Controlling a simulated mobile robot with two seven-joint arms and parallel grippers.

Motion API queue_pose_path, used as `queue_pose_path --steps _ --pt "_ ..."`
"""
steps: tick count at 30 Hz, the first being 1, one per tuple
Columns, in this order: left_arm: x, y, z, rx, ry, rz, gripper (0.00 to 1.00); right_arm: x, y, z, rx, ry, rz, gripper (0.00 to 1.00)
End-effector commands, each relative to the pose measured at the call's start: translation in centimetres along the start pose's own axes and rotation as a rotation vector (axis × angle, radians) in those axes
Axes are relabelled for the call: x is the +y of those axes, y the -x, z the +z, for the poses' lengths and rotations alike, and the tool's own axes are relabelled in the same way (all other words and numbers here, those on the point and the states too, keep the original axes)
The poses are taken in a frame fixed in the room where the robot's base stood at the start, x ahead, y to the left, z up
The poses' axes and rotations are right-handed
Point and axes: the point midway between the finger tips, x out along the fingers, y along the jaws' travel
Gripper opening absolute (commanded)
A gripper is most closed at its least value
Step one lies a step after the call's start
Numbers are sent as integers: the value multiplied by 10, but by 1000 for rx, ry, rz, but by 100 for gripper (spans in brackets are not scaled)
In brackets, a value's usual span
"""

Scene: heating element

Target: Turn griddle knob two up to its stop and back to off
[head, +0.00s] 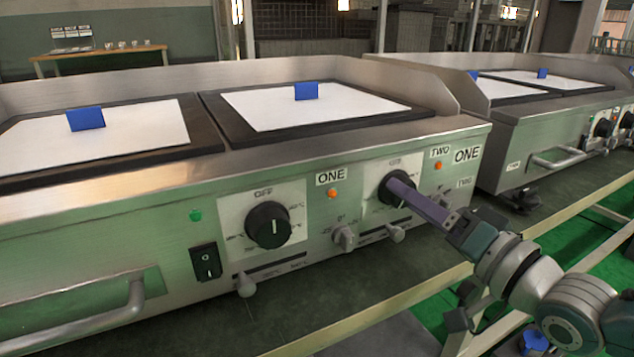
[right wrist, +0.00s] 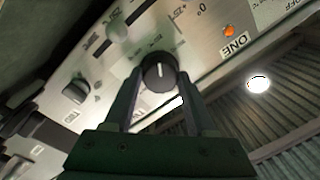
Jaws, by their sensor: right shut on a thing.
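My left gripper is not in view.
A black rocker switch (head: 206,262), small levers (head: 343,238) and a bar handle (head: 95,318) stick out of the panel. A second griddle (head: 560,125) stands at the right.

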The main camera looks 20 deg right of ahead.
Motion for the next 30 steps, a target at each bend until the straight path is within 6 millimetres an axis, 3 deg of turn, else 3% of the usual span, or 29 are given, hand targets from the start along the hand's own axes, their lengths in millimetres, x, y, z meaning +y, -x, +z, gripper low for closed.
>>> queue_pose_path --steps 11,12,19,26,30 --pt "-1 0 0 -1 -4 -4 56 2 1 2 -4 -2 5 1" --pt "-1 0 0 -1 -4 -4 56 2 1 2 -4 -2 5 61" --pt "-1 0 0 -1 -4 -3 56 1 0 1 -2 -2 2 86" --pt "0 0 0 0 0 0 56 0 1 0 -1 -2 1 86" --pt "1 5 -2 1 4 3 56 -1 11 0 -3 -2 2 86"
